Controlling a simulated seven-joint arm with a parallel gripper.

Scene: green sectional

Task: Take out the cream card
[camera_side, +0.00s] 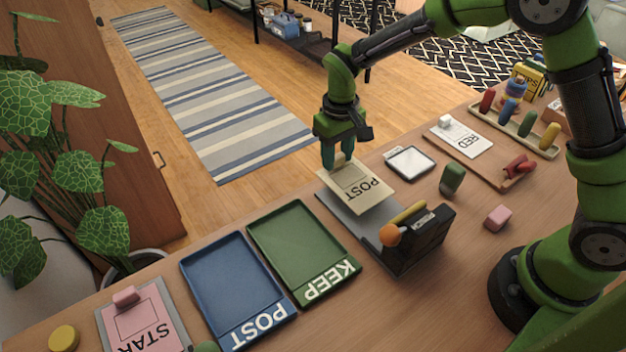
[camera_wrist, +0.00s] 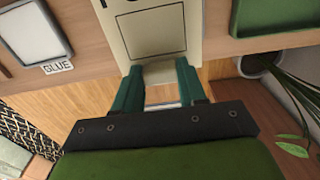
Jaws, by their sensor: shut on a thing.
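The cream card (camera_side: 359,190), marked POST, is held at its far edge by my gripper (camera_side: 338,162). In the side view it lies over a grey tray (camera_side: 328,204) joined to a black holder (camera_side: 425,246). I cannot tell whether the card touches the tray. In the wrist view the card (camera_wrist: 152,28) shows a square outline and extends away from my gripper (camera_wrist: 159,78). The holder's inside is mostly hidden.
A green KEEP tray (camera_side: 351,267) and a blue POST tray (camera_side: 283,307) lie to the left. A pink card (camera_side: 130,318) lies further left.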

